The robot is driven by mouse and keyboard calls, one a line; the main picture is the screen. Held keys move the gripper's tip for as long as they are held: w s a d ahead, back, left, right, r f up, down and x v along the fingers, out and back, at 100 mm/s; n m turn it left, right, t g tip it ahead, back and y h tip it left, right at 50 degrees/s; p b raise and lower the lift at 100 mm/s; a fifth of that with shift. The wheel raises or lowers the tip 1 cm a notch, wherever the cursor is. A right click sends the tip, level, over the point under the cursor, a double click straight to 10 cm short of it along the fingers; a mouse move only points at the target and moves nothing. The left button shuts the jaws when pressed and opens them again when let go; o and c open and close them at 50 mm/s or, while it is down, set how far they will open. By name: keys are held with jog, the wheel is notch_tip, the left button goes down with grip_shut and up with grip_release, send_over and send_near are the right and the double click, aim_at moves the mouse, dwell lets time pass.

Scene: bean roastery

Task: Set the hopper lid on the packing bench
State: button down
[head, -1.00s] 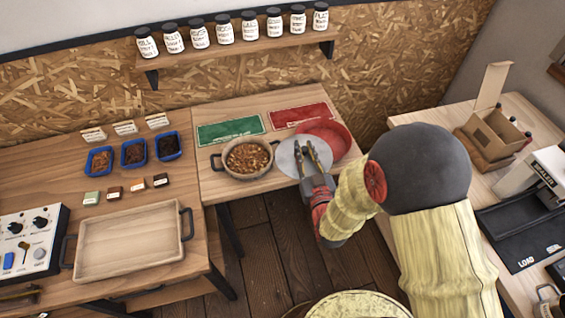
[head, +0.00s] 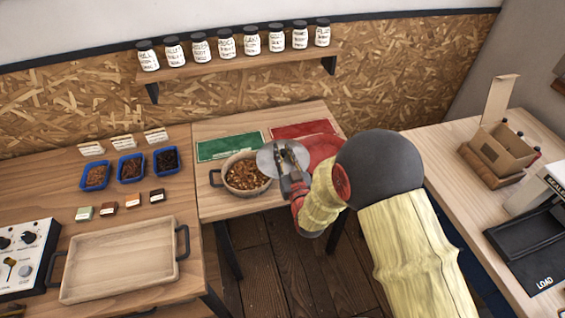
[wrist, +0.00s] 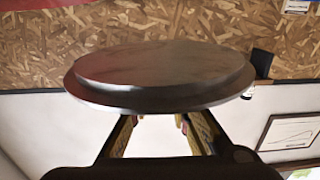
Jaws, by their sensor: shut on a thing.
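The hopper lid, a round grey metal disc (head: 267,161), is held by my gripper (head: 289,158) above the small middle table. In the head view it overlaps the right rim of a bowl of beans (head: 246,174). In the wrist view the lid (wrist: 160,78) fills the middle, its stepped rim visible. My gripper's two fingers (wrist: 164,135) reach its edge; their exact contact is hidden behind the lid. The bench at the right (head: 458,169) bears a cardboard box and a sealing machine and looks like the packing bench.
A green mat (head: 229,146) and a red mat (head: 300,130) lie on the middle table. A red round thing (head: 319,150) is partly behind my arm. The open cardboard box (head: 502,147) and sealer (head: 534,248) occupy the right bench. Its near left part is bare.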

aim_at(283, 153)
jog(key=shift+w+a+f+b, duration=0.1)
jog(key=shift+w+f+b, duration=0.25)
jog(key=shift+w+f, duration=0.75)
jog(key=shift+f+b, duration=0.65)
jog(key=shift+f, duration=0.95)
jog(key=shift+f+b, duration=0.35)
jog(key=shift+b, duration=0.05)
jog(key=c, duration=1.7)
grip_release()
jog(key=shift+s, duration=0.1)
jog(key=shift+o, duration=0.2)
jog(key=shift+r, duration=0.15)
jog(key=shift+r+p, duration=0.25)
jog(key=shift+p, duration=0.25)
jog(key=p+v, duration=0.2)
jog(key=v, duration=1)
